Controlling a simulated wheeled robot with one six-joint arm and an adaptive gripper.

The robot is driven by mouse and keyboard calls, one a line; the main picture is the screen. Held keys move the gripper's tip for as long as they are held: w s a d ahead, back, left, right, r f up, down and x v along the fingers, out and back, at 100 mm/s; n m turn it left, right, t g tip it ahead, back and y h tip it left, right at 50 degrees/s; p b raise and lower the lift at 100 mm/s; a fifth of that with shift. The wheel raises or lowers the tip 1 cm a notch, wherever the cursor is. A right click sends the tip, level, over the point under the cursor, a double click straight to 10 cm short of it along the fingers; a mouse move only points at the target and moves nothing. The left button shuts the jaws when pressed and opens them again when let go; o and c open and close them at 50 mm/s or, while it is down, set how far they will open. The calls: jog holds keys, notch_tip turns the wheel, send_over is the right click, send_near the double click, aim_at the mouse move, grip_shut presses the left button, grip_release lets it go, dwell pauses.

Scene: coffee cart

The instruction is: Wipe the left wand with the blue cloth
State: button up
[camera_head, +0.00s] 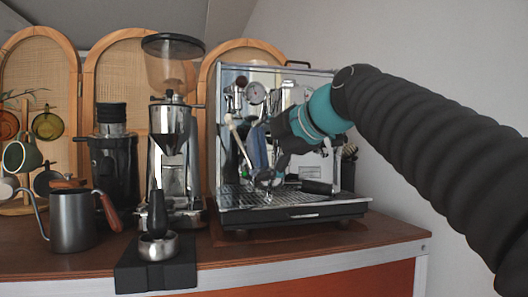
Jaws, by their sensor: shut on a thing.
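The espresso machine (290,212) stands on the cart, a chrome box with a drip tray. A slim pale wand (239,137) slants down at the left of its front. My gripper (267,137) reaches in from the right in front of the machine and is shut on the blue cloth. Its fingertips are small and dark against the machine, so their exact outline is unclear. The cloth appears beside the wand; I cannot tell whether they touch.
A black handle (318,187) lies over the drip tray. A grinder (172,160) stands left of the machine. A grey kettle (72,222) and a black tamping mat (130,275) with a tamper (157,214) stand at the front left. The counter's right end (395,232) is clear.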

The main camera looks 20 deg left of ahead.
jog(key=shift+w+a+r+p, duration=0.45)
jog(key=shift+w+r+p, duration=0.2)
jog(key=shift+r+p, duration=0.15)
jog(key=shift+f, duration=0.1)
jog(key=shift+f, duration=0.1)
